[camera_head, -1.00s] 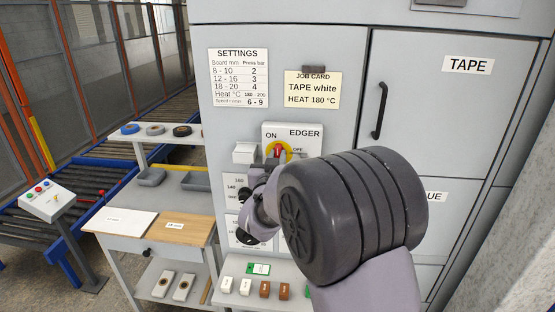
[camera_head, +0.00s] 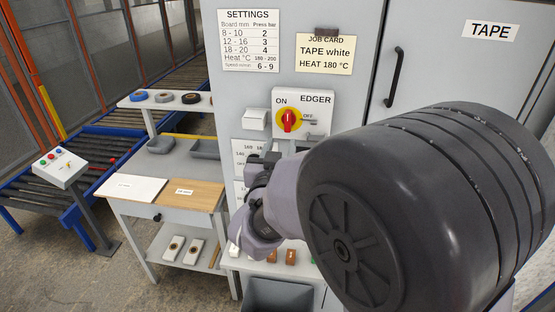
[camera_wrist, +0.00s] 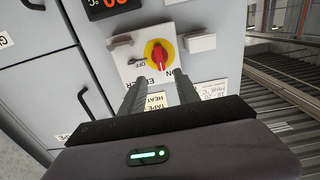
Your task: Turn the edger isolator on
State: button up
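The edger isolator (camera_head: 289,121) is a red rotary handle on a yellow disc, on a white plate (camera_head: 320,98) marked EDGER. ON is printed at its upper left and OFF at its right. The handle looks near upright in the head view. In the wrist view the isolator (camera_wrist: 160,54) appears upside down, ahead of my fingers, with a small dark piece by OFF. My gripper (camera_wrist: 158,76) is open and empty, its two fingers apart and short of the handle. In the head view my gripper (camera_head: 262,160) is below and left of the isolator, partly hidden by my wrist.
A job card (camera_head: 325,53) and settings sheet (camera_head: 249,40) are above. A workbench (camera_head: 180,190) stands left. My arm hides the lower right.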

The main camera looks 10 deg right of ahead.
jog(key=v, duration=0.5)
